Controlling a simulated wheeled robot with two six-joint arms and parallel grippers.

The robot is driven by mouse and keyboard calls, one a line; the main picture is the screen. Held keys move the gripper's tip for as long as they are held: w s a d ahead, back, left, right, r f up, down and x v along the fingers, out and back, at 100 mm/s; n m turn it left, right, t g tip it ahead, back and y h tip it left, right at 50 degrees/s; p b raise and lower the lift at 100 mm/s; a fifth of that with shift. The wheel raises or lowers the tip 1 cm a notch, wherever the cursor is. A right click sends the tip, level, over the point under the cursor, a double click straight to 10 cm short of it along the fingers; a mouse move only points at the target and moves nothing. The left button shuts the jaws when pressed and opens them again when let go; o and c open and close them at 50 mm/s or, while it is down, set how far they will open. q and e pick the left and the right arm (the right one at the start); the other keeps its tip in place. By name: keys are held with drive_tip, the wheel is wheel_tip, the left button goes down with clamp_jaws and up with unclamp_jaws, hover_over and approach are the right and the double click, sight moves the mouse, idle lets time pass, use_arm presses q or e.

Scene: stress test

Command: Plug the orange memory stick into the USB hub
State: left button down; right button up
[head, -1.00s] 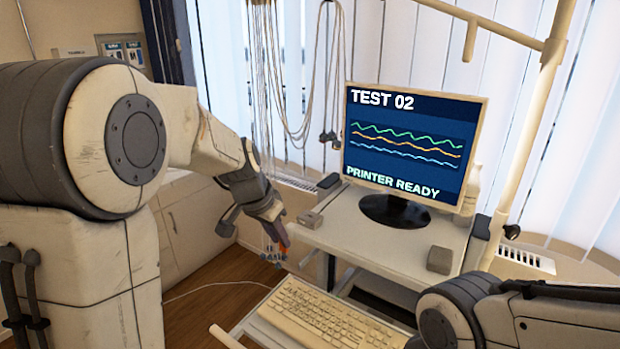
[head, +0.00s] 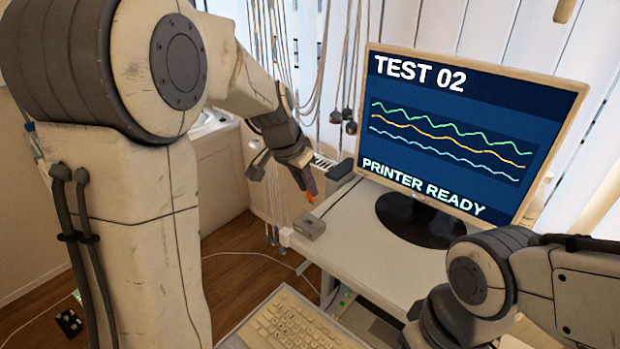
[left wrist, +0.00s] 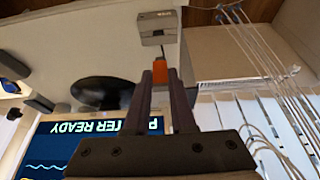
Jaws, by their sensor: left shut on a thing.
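The orange memory stick (head: 310,196) is between the fingertips of my left gripper (head: 303,183), which is shut on it. In the left wrist view the orange stick (left wrist: 160,68) sticks out past the fingertips, towards a small grey box that looks like the USB hub (left wrist: 158,22). A gap shows between stick and box. In the head view the grey hub (head: 309,228) sits at the left edge of the white desk, just below the stick in the picture. The fingers hide the rest of the stick. My right arm shows at the lower right, but its gripper is out of view.
A monitor (head: 455,140) reading "PRINTER READY" stands on the desk (head: 350,245). A dark box (head: 340,170) sits at the desk's back left corner. A keyboard (head: 290,320) lies lower in front. Cables (head: 278,200) hang behind my left gripper.

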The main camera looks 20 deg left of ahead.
use_arm(q)
drive_tip(key=shift+w, duration=0.1)
drive_tip(key=shift+f, duration=0.15)
drive_tip(key=shift+f+b, duration=2.2)
drive_tip(key=shift+f, duration=0.6)
drive_tip(key=shift+s+a, duration=0.1)
drive_tip(key=shift+s, duration=0.25)
drive_tip(key=shift+b, duration=0.4)
drive_tip(key=shift+f+b, duration=0.6)
drive_tip(key=c, duration=0.7)
unclamp_jaws()
